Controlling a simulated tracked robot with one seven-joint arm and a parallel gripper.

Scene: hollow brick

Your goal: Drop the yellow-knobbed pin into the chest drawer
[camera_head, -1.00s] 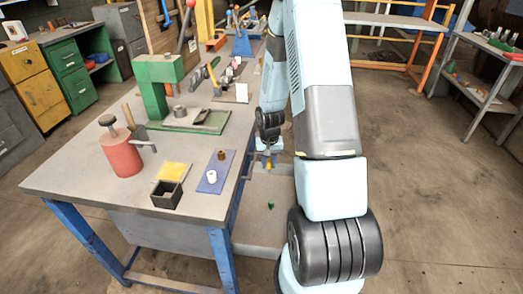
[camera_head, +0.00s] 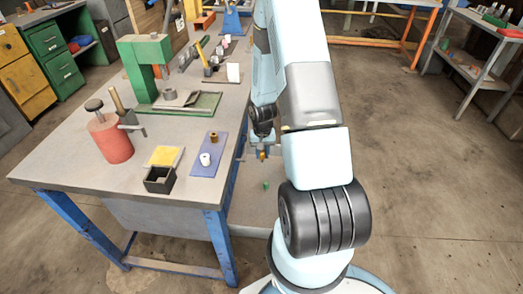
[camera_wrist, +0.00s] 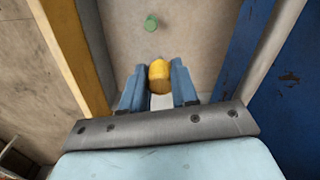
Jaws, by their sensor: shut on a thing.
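My gripper (camera_head: 262,149) is low beside the workbench's right side, above the pale open drawer (camera_head: 250,207). In the wrist view its two blue fingers (camera_wrist: 158,87) are shut on the yellow-knobbed pin (camera_wrist: 160,74). The knob shows between the fingertips; the lower part of the pin is hidden. A small yellow-orange spot of the pin (camera_head: 263,155) shows in the head view. The drawer's pale floor (camera_wrist: 190,30) lies beyond the fingers in the wrist view. A small green-topped piece (camera_wrist: 151,23) is on it, apart from the pin; it also shows in the head view (camera_head: 265,185).
The workbench (camera_head: 70,165) on the left holds a red cylinder (camera_head: 111,140), a black open box (camera_head: 159,180), a blue mat (camera_head: 206,167) with small pieces, and a green press (camera_head: 140,70). A metal shelf (camera_head: 475,70) stands at the right. The floor between is clear.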

